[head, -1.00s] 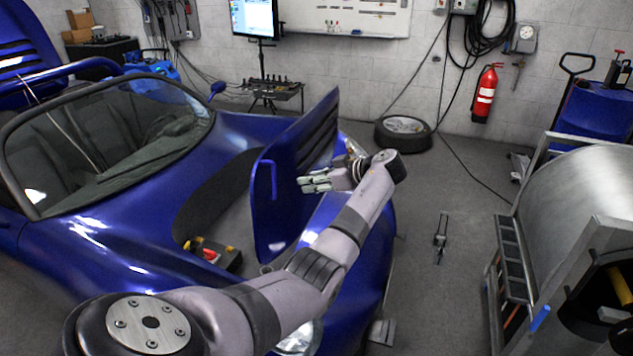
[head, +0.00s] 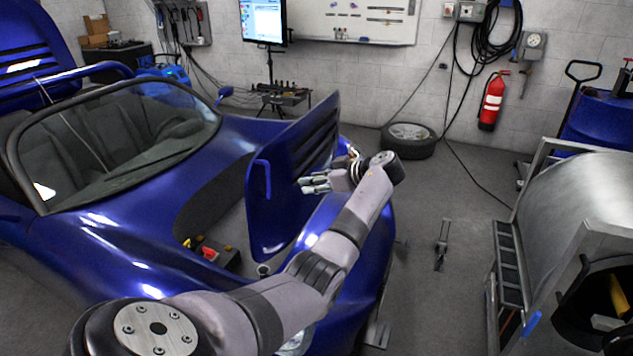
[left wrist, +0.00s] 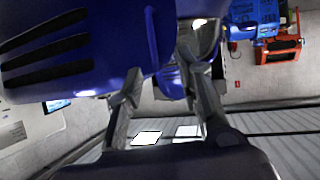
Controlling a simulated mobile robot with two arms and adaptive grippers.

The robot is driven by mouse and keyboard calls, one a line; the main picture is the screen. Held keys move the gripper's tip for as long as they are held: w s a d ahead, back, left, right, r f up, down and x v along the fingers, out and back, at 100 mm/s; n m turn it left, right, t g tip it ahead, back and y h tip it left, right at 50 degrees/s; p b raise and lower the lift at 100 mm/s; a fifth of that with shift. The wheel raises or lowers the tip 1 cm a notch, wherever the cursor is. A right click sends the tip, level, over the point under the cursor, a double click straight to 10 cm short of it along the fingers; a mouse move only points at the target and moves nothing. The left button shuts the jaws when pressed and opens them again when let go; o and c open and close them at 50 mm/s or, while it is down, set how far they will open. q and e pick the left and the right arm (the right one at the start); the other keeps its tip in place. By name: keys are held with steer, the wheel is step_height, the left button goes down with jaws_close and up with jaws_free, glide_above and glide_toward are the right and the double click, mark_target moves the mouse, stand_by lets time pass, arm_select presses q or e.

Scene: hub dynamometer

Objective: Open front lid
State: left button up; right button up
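The blue front lid (head: 290,180) of the car stands raised and tilted up over the open front compartment (head: 222,215). Its black slotted vents face up and right, and it also fills the upper left of the left wrist view (left wrist: 85,45). My left gripper (head: 308,185) is at the lid's right side, fingers pointing left toward it. In the left wrist view its two fingers (left wrist: 158,90) are spread apart with nothing visible between them. Whether a finger touches the lid is unclear. My right gripper is not in view.
A tyre (head: 408,140) lies by the back wall, near a red fire extinguisher (head: 492,100). A metal dynamometer (head: 580,210) stands at right. The floor between is mostly clear.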

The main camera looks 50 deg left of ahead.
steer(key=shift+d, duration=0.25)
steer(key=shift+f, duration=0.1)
